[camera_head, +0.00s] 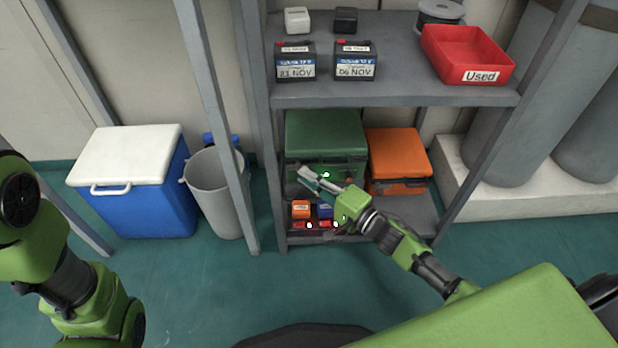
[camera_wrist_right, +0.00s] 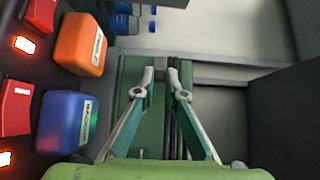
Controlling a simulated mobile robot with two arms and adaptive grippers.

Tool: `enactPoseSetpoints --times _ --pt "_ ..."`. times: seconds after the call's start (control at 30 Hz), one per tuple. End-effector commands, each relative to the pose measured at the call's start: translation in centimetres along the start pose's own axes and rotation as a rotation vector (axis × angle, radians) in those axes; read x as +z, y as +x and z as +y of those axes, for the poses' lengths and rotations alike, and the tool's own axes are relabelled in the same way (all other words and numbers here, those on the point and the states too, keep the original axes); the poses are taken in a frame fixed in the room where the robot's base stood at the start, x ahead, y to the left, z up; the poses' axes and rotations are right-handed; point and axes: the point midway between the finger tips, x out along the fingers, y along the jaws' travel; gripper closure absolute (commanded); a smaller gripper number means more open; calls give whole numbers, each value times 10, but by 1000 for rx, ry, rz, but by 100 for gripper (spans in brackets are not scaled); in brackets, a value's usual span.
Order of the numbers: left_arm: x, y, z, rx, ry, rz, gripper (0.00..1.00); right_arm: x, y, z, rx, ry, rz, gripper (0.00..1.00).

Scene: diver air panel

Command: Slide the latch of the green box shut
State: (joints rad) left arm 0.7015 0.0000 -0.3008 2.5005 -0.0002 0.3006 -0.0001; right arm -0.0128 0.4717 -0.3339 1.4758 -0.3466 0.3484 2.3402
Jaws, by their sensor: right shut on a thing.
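In the right wrist view the fingertips (camera_wrist_right: 160,76) are a small gap apart, closed on a narrow dark part at the box front, which looks like the latch. The fingers hide most of it, and I cannot tell its slide position. My left gripper is out of view.
An orange box (camera_head: 398,150) stands right of the green box. Below, small orange (camera_head: 301,208) and blue (camera_head: 324,211) items and red blocks with lights sit close to my right wrist. The upper shelf (camera_head: 400,90) overhangs, with batteries and a red tray (camera_head: 467,60). Shelf posts flank the space.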

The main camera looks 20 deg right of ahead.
Motion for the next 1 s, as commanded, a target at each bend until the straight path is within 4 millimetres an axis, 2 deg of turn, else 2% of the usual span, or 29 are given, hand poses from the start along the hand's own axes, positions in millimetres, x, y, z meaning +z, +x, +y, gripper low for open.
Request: enactPoseSetpoints --times 0.2,0.57,0.6,0.63,1.0 --pt "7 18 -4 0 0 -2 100 12 12 -3 1 3 2 100" --pt "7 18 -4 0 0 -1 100 16 16 0 0 0 1 100" --pt "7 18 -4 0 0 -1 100 16 16 0 -1 0 1 79" --pt "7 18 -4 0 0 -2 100 16 16 0 -1 0 1 72" --pt "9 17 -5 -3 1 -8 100 15 13 0 1 0 1 72"
